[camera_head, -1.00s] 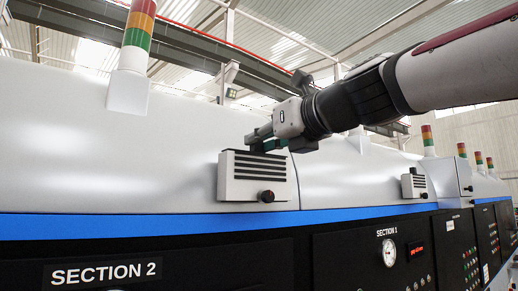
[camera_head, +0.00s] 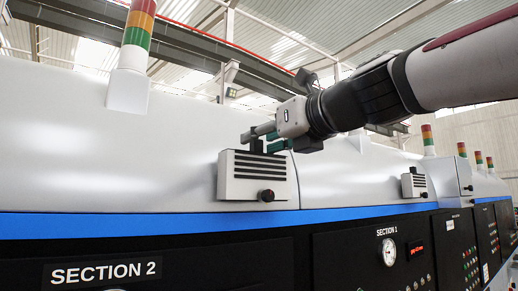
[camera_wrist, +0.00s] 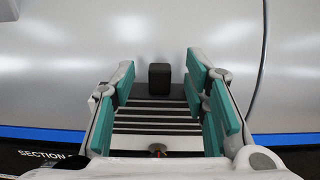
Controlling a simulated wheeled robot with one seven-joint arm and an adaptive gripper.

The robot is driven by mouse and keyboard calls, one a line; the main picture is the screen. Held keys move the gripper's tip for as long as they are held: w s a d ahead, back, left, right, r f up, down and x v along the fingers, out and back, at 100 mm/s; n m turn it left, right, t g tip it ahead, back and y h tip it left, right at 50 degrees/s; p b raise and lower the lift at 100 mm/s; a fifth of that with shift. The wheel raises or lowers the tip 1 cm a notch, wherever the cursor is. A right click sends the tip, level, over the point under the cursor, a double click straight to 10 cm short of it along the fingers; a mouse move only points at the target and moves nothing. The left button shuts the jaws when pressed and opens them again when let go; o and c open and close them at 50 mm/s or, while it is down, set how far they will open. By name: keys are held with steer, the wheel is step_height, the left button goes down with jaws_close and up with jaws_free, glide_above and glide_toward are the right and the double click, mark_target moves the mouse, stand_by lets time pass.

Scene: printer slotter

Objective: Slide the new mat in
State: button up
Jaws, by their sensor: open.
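A dark upright block (camera_head: 257,145) stands at the top of a white slatted box (camera_head: 235,182) on the machine's front. It may be the mat's grip or tab; I cannot tell, and no flat mat shows. My gripper (camera_head: 261,139) is open above the box, its fingers on either side of the block. In the wrist view the black block (camera_wrist: 160,77) lies between the tips of the spread teal fingers, with a gap on each side. The slatted box (camera_wrist: 158,116) lies below it, between the fingers, its sides partly hidden.
A similar slatted box (camera_head: 414,186) is farther right. Signal lamps (camera_head: 138,37) stand along the machine. A blue stripe (camera_head: 150,225) runs below the boxes. Air around the gripper looks clear.

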steer(key=v, duration=1.1)
steer(key=s+d+f+n+g+h, duration=0.25)
steer(key=f+n, duration=0.55)
steer(key=f, duration=0.4)
steer(key=s+d+f+n+g+h, duration=0.1)
steer(key=f+n+g+h, duration=0.15)
steer(key=f+n, duration=0.75)
steer(key=s+d+f+n+g+h, duration=0.1)
steer(key=s+d+f+n, duration=0.1)
steer(key=f, duration=0.5)
steer(key=s+d+f+n+g+h, duration=0.1)
steer(key=s+d+f+n+h, duration=0.1)
steer(key=s+d+f+n, duration=0.1)
steer(key=s+d+f+n+g+h, duration=0.1)
steer(key=s+f+n, duration=0.3)
steer(key=f, duration=0.6)
steer(key=shift+d+f+n+g+h+b, duration=0.4)
steer(key=shift+d+n+h, duration=0.1)
steer(key=shift+d+n, duration=0.4)
